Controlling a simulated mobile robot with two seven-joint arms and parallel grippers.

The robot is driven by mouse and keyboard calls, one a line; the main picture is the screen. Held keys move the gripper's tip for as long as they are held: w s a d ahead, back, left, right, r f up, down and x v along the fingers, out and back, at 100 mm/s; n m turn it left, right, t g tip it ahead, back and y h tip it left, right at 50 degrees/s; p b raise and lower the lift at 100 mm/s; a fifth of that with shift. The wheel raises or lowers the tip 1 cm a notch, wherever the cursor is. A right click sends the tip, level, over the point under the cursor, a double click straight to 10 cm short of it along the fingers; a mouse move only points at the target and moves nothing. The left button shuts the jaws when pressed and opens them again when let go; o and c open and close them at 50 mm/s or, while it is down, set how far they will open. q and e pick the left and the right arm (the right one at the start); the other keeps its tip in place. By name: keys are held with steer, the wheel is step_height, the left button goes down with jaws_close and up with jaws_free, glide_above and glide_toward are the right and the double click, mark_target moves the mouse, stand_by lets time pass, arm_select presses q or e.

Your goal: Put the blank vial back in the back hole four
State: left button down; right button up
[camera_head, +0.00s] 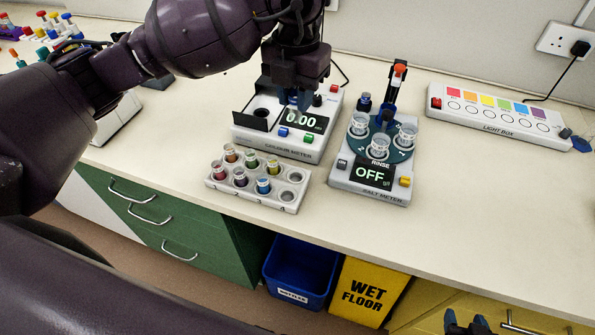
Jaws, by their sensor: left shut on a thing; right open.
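The white vial rack (250,196) stands at the bench front with two rows of holes. Three capped-colour vials stand in the back row and three in the front row. Back hole four (295,177) and the front right hole (287,196) look empty. My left gripper (303,99) is above the colour meter (300,149), behind the rack, pointing down. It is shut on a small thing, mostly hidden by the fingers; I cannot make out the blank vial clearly. My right gripper (468,324) is open at the bottom right edge, low in front of the bench.
The colour meter's dark lid (251,118) stands open beside its well. The salt meter (375,200) with glass cups stands right of the rack, a light box (497,117) further right.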

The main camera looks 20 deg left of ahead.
mark_target(296, 123)
arm_select(q)
step_height(296, 123, down, 18)
steer(key=shift+f, duration=0.1)
stand_by(0.5)
steer(key=shift+f, duration=0.25)
steer(key=c, duration=0.9)
jaws_free()
steer(key=shift+r, duration=6.35)
